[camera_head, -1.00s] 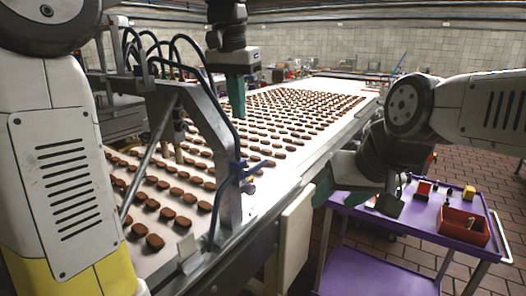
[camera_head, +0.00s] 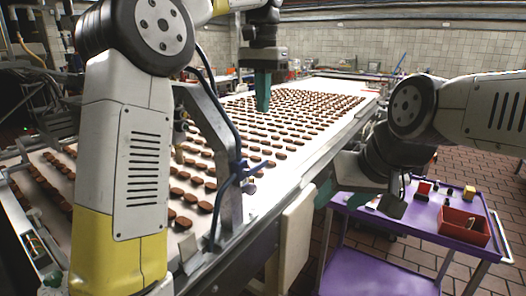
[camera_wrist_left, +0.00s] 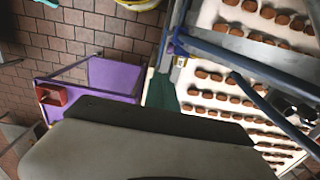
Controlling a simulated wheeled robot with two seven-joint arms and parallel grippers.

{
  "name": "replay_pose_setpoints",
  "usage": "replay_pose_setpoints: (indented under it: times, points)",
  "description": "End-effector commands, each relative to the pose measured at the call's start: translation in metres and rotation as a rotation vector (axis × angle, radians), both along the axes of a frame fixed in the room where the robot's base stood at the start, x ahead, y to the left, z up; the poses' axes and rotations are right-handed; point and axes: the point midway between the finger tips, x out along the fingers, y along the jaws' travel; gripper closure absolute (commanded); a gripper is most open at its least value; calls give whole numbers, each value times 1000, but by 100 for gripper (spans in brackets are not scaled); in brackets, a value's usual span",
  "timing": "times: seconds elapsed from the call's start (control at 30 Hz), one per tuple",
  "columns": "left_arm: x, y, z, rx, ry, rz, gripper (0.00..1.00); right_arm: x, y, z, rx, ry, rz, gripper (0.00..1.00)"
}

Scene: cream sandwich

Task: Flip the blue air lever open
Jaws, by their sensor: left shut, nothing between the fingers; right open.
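The blue air lever (camera_head: 242,172) is on a blue valve fixed to the metal frame at the near edge of the conveyor. My left gripper (camera_head: 263,108) points down with its teal fingers together and empty. In the head view it appears above and slightly right of the lever, apart from it, over the cookie rows. My right gripper (camera_head: 358,196) is open and empty, low beside the conveyor and the cart.
The conveyor (camera_head: 345,128) carries many rows of brown cookies. The slanted metal frame (camera_head: 228,195) and dark hoses stand close to the lever. A purple cart (camera_head: 378,262) with a red bin (camera_head: 464,226) and small blocks stands at right. A pale panel (camera_head: 296,235) hangs on the conveyor's side.

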Motion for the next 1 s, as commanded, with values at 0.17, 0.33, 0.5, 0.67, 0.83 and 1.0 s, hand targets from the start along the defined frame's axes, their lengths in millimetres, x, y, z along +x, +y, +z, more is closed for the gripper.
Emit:
replay_pose_setpoints:
  times: [0.17, 0.33, 0.5, 0.67, 0.83, 1.0]
  points:
    - [-1, 1, -27, 1, 4, 1, 100, 0, 0, 0, 0, 0, 0, 46]
    - [-1, 1, -65, 2, 5, 1, 100, 0, 0, 0, 0, 0, 0, 46]
    - [-1, 1, -99, 1, 3, 0, 100, 0, 0, 0, 0, 0, 0, 46]
    - [0, 1, -122, 1, 1, 1, 100, 0, 0, 0, 0, 0, 0, 46]
    - [0, 1, -133, 0, 0, 1, 100, 0, 0, 0, 0, 0, 0, 46]
    - [0, 1, -135, -1, -1, 1, 100, 0, 0, 0, 0, 0, 0, 46]
